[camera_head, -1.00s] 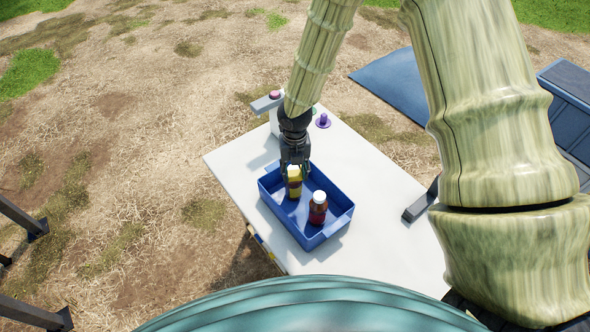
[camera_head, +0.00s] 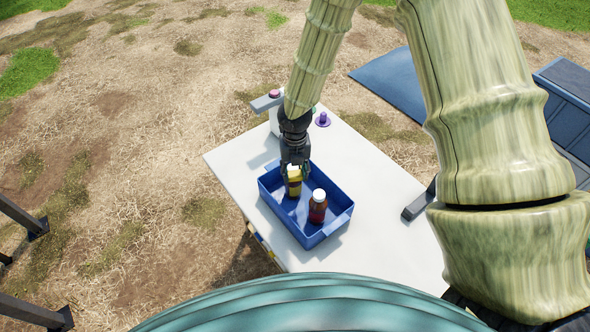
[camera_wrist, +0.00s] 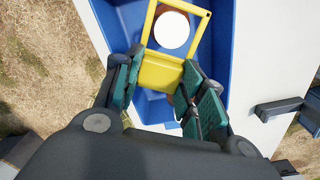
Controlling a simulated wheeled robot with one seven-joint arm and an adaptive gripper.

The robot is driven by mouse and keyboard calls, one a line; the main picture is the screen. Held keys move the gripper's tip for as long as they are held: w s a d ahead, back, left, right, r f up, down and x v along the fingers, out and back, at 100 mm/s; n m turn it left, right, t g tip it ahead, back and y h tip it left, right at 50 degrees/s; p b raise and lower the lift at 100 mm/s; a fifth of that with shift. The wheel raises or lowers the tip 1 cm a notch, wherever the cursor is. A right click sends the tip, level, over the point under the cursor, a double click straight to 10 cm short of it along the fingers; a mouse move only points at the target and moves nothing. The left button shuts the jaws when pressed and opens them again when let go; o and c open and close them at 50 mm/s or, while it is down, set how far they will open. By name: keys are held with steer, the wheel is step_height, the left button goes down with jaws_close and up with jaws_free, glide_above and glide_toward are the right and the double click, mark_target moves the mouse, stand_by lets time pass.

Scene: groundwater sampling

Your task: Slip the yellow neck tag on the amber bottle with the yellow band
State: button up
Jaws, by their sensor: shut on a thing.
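My gripper (camera_head: 295,168) is shut on the yellow neck tag (camera_wrist: 161,72), with one finger on each side of its solid end. The tag is a flat frame with a large opening. In the wrist view, the round white cap of a bottle (camera_wrist: 172,33) shows inside the opening, with brown around it. From this angle I cannot tell how far down the tag sits over it. In the head view, the tag and fingers hide most of this bottle, so its band is not clear. A second amber bottle (camera_head: 317,208) with a white cap and red label stands upright to the right.
Both bottles stand in a blue tray (camera_head: 283,217) on a white table (camera_head: 384,215). A purple object (camera_head: 323,119) stands near the table's far edge. A dark bracket (camera_head: 418,207) is at the right edge. The tabletop right of the tray is clear.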

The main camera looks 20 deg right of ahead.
steer(key=shift+f+b, duration=0.55)
steer(key=shift+f, duration=1.1)
steer(key=o, duration=0.9)
steer(key=shift+c, duration=0.2)
step_height(320, 180, up, 12)
stand_by(0.7)
